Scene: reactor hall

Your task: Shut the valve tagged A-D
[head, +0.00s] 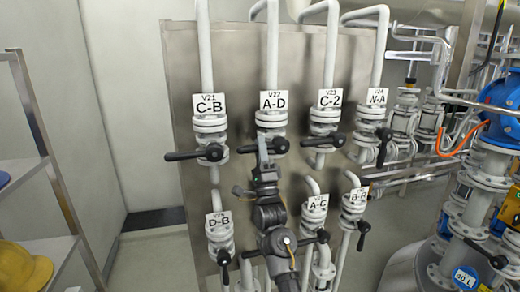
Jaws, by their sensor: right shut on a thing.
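The valve tagged A-D (272,119) is in the upper row on the steel panel, second from the left, on a vertical white pipe. Its black lever (280,146) points left from the hub, roughly level, across the pipe. My right gripper (262,150) reaches up from below and is shut on the lever, left of the hub. The gripper and wrist hide part of the lever and the pipe below it. My left gripper is not in view.
Valves C-B (210,122) and C-2 (325,120) flank it, levers pointing left; W-A (376,112) has its lever down. Below are D-B (219,235), A-C (316,212) and B-B (355,205). A shelf with a yellow helmet (22,268) is left, blue-topped pipework (490,165) right.

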